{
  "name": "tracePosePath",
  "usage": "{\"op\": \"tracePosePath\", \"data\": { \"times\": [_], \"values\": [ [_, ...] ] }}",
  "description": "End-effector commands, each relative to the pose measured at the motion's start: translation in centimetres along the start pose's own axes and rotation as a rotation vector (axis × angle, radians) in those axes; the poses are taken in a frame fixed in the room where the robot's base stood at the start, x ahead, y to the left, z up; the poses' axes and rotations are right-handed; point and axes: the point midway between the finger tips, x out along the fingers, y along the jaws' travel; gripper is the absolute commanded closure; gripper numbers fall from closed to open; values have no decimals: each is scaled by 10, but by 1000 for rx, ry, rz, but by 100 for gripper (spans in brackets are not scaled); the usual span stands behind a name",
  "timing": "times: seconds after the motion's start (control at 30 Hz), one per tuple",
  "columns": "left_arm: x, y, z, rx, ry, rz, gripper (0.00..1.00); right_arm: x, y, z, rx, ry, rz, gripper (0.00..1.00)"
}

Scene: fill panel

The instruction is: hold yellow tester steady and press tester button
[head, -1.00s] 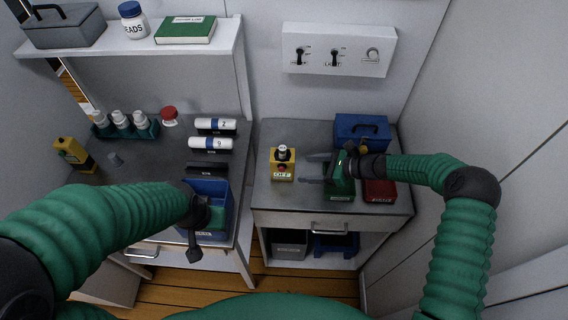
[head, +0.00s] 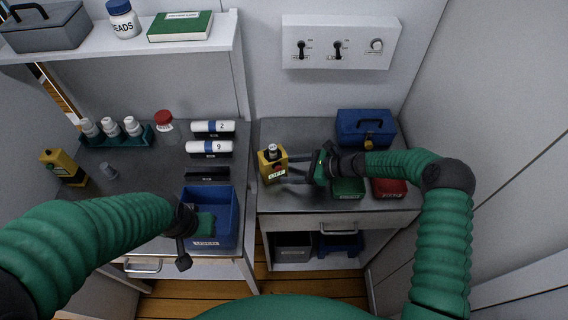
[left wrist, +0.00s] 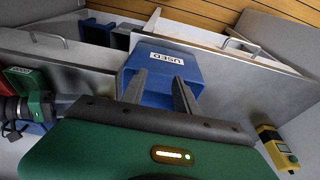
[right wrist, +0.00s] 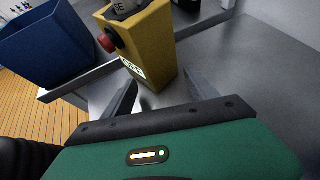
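A yellow tester (head: 272,167) with a red button and an "OFF" label stands upright on the right counter, a white-topped piece in its top. It shows close up in the right wrist view (right wrist: 151,45), with the red button on its left side. My right gripper (head: 290,172) is open beside it, fingers pointing at its lower part; contact cannot be told. My left gripper (left wrist: 159,85) is open and empty above the blue "USED" bin (left wrist: 163,55). Another yellow device (head: 64,168) stands at the left counter's far left; a green button shows on it in the left wrist view (left wrist: 283,149).
A green box (head: 347,188), a red box (head: 389,187) and a blue toolbox (head: 365,128) stand right of the tester. A bottle rack (head: 117,137) and numbered white rolls (head: 209,148) are on the left counter. A gap separates the counters.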

Motion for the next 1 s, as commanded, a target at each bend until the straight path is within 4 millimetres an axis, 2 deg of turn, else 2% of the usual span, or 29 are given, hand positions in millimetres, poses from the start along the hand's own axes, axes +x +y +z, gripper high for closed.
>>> {"op": "tracePosePath", "data": {
  "times": [0.07,0.57,0.83,1.0],
  "values": [
    [0,0,0,1,0,0,64,2,1,2,-1,1,0,35],
    [0,0,0,0,0,0,64,4,1,3,-1,4,1,100],
    [0,0,0,0,0,0,64,4,1,2,-1,3,1,99],
    [0,0,0,0,0,0,64,4,1,3,-1,4,1,77]
  ]
}}
